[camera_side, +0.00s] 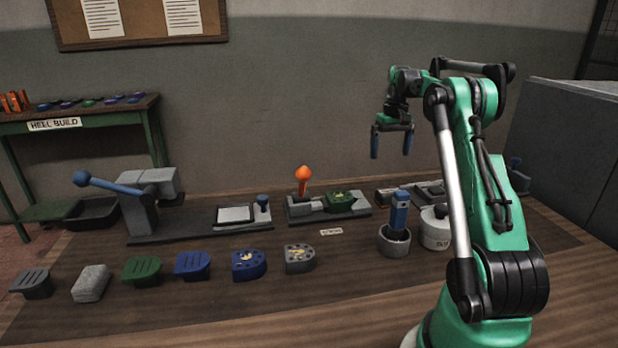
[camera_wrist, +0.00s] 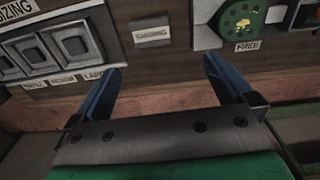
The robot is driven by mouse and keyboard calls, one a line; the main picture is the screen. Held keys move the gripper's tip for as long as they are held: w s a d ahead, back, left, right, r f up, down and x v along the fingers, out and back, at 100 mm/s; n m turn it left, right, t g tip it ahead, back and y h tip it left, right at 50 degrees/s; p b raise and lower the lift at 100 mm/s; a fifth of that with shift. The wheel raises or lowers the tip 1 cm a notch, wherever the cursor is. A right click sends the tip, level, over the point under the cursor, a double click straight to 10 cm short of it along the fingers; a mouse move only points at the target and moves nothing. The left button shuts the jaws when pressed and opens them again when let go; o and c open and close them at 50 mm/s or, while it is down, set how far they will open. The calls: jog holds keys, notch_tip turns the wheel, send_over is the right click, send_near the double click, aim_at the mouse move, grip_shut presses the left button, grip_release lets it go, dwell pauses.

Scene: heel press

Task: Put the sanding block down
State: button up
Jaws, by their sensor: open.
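My gripper (camera_side: 391,146) is high above the back right of the bench, its two blue fingers apart and nothing between them. In the wrist view the gripper (camera_wrist: 163,68) is also open and empty. A light grey, rough-looking block (camera_side: 91,283) lies in the front row at the left of the bench, far from my gripper. It looks like the sanding block, but I cannot be sure. In the wrist view, a small grey plate (camera_wrist: 152,33) with lettering too faint to read lies beyond the fingers.
Several heel pieces, such as a green one (camera_side: 142,270), share the front row. A lever press (camera_side: 140,205) and a fixture with an orange knob (camera_side: 304,175) stand behind. A grey cup (camera_side: 394,242) holds a blue-handled tool (camera_side: 399,213). A lidded pot (camera_side: 435,230) stands beside it.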

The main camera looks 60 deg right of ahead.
jog(key=w+a+r+n+t+h, duration=0.1)
jog(key=w+a+r+n, duration=0.15)
jog(key=a, duration=0.45)
jog(key=w+a+r+n+t, duration=0.1)
jog(key=w+a, duration=0.2)
jog(key=a, duration=0.4)
jog(key=w+a+r+n+t+h, duration=0.1)
jog(key=w+a+r, duration=0.1)
jog(key=a, duration=0.5)
jog(key=s+a+f+n+t+y, duration=0.1)
jog(key=s+a+f+n+t, duration=0.1)
jog(key=a, duration=0.6)
jog(key=s+a+f+n+t+y, duration=0.1)
jog(key=s+a+f+n+t, duration=0.1)
jog(key=a, duration=0.7)
jog(key=shift+s+a+f, duration=0.2)
jog(key=shift+s+f, duration=0.35)
jog(key=shift+s, duration=0.2)
jog(key=shift+c, duration=0.2)
